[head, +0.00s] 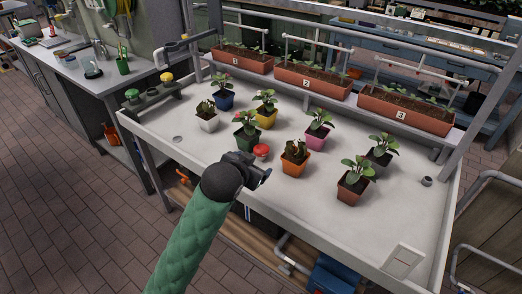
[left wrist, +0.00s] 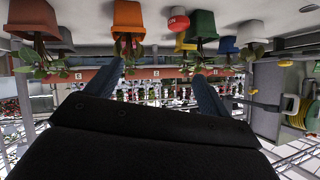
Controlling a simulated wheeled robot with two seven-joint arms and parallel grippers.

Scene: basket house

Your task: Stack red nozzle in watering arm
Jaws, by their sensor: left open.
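The red nozzle (head: 261,151) stands on the white table among the potted plants, beside the green pot. It also shows in the upside-down left wrist view (left wrist: 178,18), beyond my fingers and toward the top. My left gripper (head: 259,173) is open and empty just in front of the red nozzle, apart from it. Its two fingers also show in the left wrist view (left wrist: 157,75), with nothing between them. What looks like the watering arm (head: 180,46) is a grey pipe at the table's back left corner. My right gripper is not in view.
A dark rack (head: 155,95) at the table's left edge has a green nozzle (head: 131,94) and a yellow nozzle (head: 167,77). Several potted plants surround the red nozzle, including an orange pot (head: 295,167). Planters (head: 313,83) line the back. The table's front left is clear.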

